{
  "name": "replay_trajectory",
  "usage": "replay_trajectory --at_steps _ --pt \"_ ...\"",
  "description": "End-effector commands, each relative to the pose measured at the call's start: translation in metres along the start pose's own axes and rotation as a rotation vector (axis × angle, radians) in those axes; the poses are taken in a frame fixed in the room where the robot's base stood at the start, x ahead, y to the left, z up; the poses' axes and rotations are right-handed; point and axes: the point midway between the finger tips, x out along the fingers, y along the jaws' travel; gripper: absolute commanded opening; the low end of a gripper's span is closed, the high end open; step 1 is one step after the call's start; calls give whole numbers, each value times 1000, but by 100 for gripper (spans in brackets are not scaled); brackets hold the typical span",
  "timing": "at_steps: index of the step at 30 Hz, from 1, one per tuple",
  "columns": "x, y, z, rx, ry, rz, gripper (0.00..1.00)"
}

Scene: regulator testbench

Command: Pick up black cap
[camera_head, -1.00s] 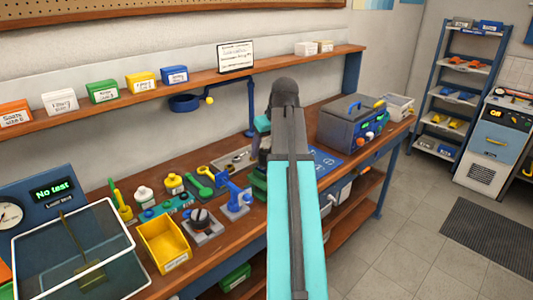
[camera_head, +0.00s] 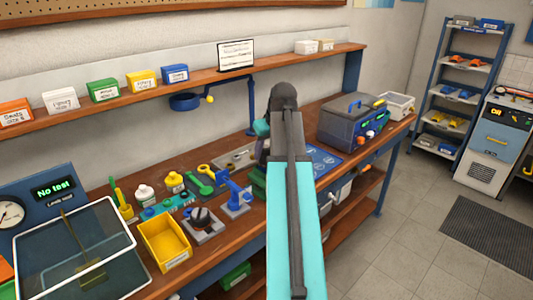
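A small round black piece, which looks like the black cap (camera_head: 201,216), sits on top of a grey square fixture on the wooden bench, left of my arm. My arm in teal and dark grey reaches up through the middle of the picture. Its far end is over the bench, behind the arm link, beside a dark green block-like part (camera_head: 258,182). The fingers of my gripper are hidden or too small to make out, so I cannot see whether they hold anything. The black piece stands apart from my arm.
A yellow bin (camera_head: 165,243) and a blue clamp-like fixture (camera_head: 236,200) flank the grey fixture. A glass-covered test box (camera_head: 80,250) stands at the left. Small bottles and green tools lie behind. A grey toolbox (camera_head: 352,125) stands farther right. A shelf (camera_head: 200,80) runs above.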

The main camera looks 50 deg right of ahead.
Motion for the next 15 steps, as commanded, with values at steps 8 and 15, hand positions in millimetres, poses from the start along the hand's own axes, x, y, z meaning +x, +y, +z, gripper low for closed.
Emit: replay_trajectory --at_steps 8,15 --pt "0 0 0 0 0 0 18" --pt "-3 1 -2 0 1 0 18"
